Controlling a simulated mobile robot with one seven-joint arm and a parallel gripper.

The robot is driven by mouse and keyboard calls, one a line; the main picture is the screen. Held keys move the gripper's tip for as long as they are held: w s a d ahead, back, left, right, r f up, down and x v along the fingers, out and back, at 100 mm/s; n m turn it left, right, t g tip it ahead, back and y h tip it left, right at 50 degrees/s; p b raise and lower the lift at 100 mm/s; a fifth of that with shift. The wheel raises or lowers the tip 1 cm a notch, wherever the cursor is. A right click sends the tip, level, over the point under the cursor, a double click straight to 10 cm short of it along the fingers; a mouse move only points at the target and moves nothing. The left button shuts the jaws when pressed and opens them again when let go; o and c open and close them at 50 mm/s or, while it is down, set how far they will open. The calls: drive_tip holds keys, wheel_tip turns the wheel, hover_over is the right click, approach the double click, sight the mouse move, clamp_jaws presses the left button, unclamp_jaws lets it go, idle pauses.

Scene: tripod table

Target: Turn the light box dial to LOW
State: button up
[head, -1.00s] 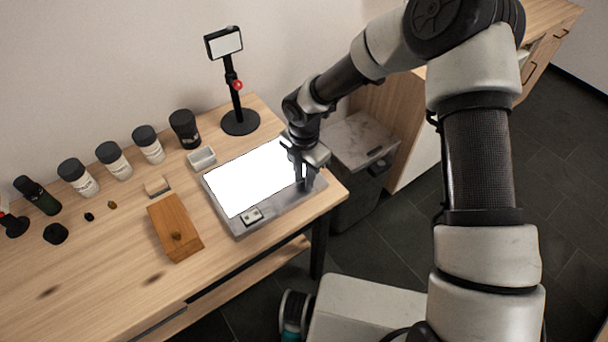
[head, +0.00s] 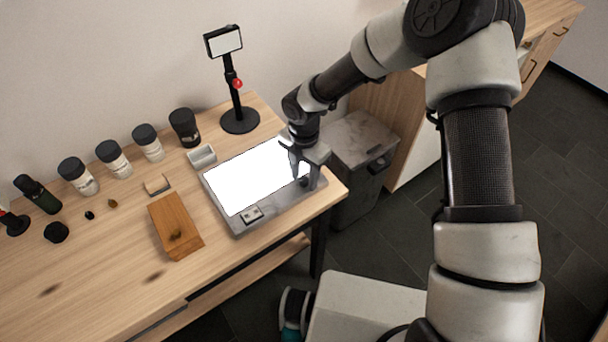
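The light box (head: 284,213) lies on the wooden table near its right end, with a grey frame and a brightly lit white panel. A small dark dial (head: 304,183) shows at its right side. My gripper (head: 305,181) points down over this side of the box. Its two fingers stand apart, one on each side of the dial in this view, with a visible gap. The dial's marking and setting are too small and partly covered to read. A small plate with dark buttons or sockets (head: 252,215) sits at the front corner of the box.
A black stand with a small screen (head: 239,121) stands behind the box. A small white tray (head: 202,157), a wooden block (head: 175,227) and several dark-lidded jars (head: 114,160) are to the left. A grey bin (head: 361,145) stands right of the table.

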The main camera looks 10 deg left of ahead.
sight(304, 180)
drive_tip(key=shift+r, duration=0.1)
wheel_tip(304, 180, up, 17)
drive_tip(key=p, duration=0.1)
idle(0.4)
drive_tip(key=shift+r, duration=0.1)
